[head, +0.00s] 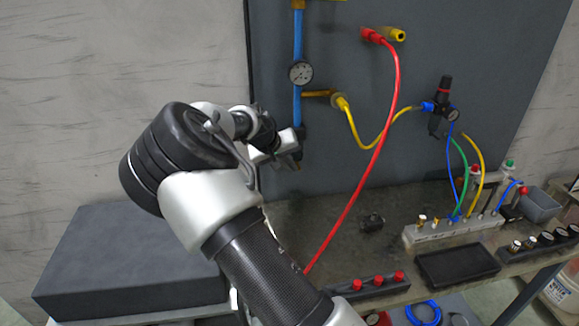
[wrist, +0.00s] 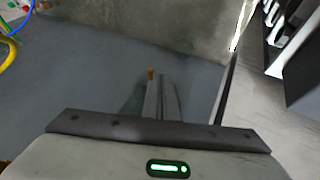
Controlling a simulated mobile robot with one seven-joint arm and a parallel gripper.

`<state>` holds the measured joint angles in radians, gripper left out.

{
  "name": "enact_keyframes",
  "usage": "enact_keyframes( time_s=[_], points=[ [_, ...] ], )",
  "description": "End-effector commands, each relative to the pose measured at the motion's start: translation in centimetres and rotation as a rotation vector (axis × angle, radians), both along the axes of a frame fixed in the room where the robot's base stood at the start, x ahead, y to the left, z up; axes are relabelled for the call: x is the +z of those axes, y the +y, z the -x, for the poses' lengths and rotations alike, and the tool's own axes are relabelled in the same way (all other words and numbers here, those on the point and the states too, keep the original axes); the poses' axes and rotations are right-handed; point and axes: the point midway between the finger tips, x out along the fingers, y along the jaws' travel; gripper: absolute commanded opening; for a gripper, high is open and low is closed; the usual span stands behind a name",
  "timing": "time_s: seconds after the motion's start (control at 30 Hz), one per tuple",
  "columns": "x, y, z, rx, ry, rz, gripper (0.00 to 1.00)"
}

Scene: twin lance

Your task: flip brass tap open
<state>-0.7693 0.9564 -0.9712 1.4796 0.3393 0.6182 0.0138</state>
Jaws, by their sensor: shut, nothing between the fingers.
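A blue pipe (head: 297,55) runs down the dark panel, with brass fittings on it. One brass piece (head: 298,4) is at the top edge of the head view, with a yellow bar beside it. Another brass branch (head: 316,94) sticks out right, below the gauge, to a yellow hose. I cannot tell for sure which is the tap. My gripper (head: 292,163) is near the pipe's lower end, largely behind my arm. In the wrist view its fingers (wrist: 160,95) are together and empty. A small brass-coloured bit (wrist: 150,74) shows at their tips; contact is unclear.
A round gauge (head: 301,73) sits on the pipe. A red hose (head: 378,150) hangs down the panel to the bench, right of my gripper. A regulator (head: 442,105) with thin hoses is further right. A grey manifold block (head: 455,232) and black tray (head: 457,265) stand on the bench.

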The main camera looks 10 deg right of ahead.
Motion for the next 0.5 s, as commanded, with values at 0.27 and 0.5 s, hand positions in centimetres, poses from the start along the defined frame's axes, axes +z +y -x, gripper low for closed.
enact_keyframes(
  time_s=[0.27,0.5],
  points=[
    [-0.2,-0.4,0.2,0.061,-0.001,-0.003,0.00],
    [-0.4,-1.3,0.6,0.210,-0.004,-0.006,0.00]
  ],
)
